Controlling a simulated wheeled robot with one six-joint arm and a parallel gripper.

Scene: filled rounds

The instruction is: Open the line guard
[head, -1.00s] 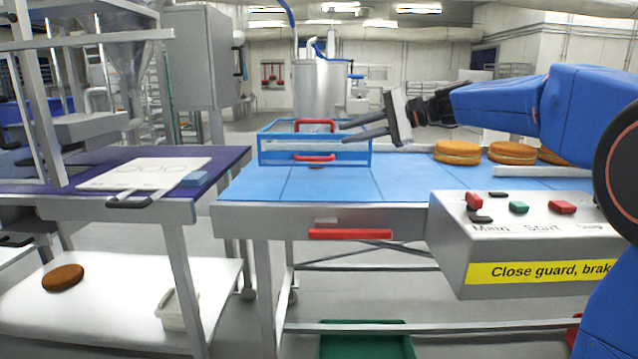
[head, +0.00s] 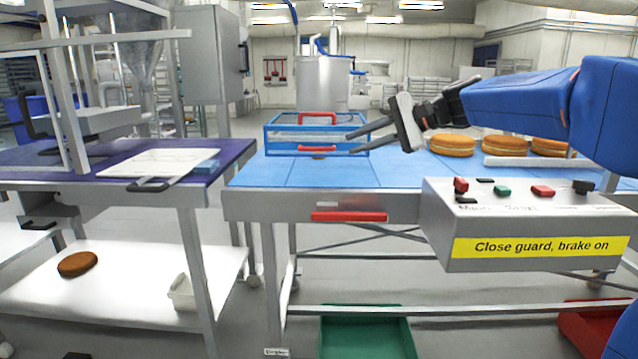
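The line guard (head: 278,145) is a clear box with a blue frame, standing down over the blue line (head: 290,175) at its left part. It has a red handle (head: 318,116) on top and another red handle (head: 317,149) low on its front. My gripper (head: 352,143) is open and empty, its two fingers pointing left. Its fingertips overlap the guard's right end in the picture; I cannot tell whether they touch it.
A control box (head: 440,240) with buttons and a yellow "Close guard, brake on" label stands at front right. Filled rounds (head: 452,146) sit on the line at right. A purple-topped table (head: 222,156) is at left. A red drawer-like handle (head: 349,217) is below the line's edge.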

